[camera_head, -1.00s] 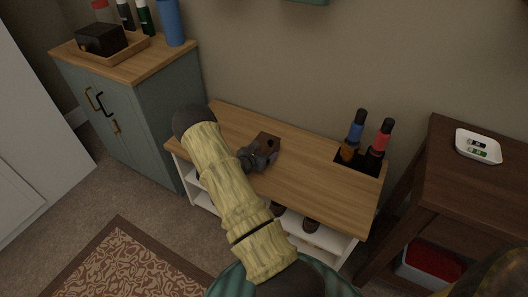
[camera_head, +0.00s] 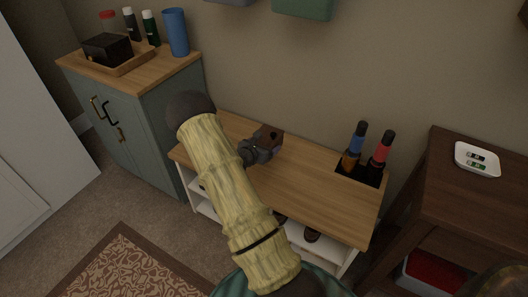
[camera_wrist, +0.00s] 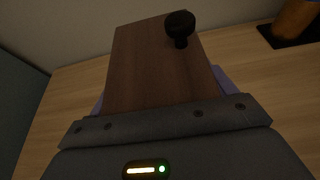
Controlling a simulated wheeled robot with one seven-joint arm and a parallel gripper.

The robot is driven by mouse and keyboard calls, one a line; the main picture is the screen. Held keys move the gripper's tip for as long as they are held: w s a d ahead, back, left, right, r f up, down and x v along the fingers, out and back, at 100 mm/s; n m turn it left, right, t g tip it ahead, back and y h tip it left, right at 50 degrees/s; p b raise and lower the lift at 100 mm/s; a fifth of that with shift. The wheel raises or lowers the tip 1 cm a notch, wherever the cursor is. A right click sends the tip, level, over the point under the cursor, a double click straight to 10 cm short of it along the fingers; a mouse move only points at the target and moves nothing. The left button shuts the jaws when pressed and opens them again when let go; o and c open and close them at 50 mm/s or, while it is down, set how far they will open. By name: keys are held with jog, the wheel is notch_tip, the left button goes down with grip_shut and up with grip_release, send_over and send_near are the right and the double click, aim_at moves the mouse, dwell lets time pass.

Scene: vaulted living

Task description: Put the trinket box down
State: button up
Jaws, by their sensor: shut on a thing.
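The trinket box (camera_head: 269,135) is a small dark brown wooden box at the tip of my gripper (camera_head: 259,148) in the head view. In the wrist view the trinket box (camera_wrist: 155,65) shows large, with brown wood grain and a black round knob. My gripper (camera_wrist: 160,112) is shut on it. The box is over the back-middle part of the low wooden bench (camera_head: 308,183). I cannot tell whether its underside touches the bench top. The fingertips are mostly hidden behind the box and my gripper's body.
A grey-green cabinet (camera_head: 160,120) stands left, a dark brown table (camera_head: 500,205) right. The bench top between my gripper and the bottles is clear.

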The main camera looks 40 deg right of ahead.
jog(key=shift+r, duration=0.3)
jog(key=shift+a, duration=0.1)
jog(key=a+r+n+t+y, duration=0.2)
jog(key=a+n+t+y, duration=0.1)
jog(key=a, duration=1.3)
jog(key=a+r+n+t+y, duration=0.2)
jog(key=a+n+t+y, duration=0.2)
jog(key=a, duration=1.2)
jog(key=w+n+y, duration=0.1)
jog(key=n, duration=0.2)
jog(key=shift+a+t+y, duration=0.15)
jog(key=shift+t+y, duration=0.15)
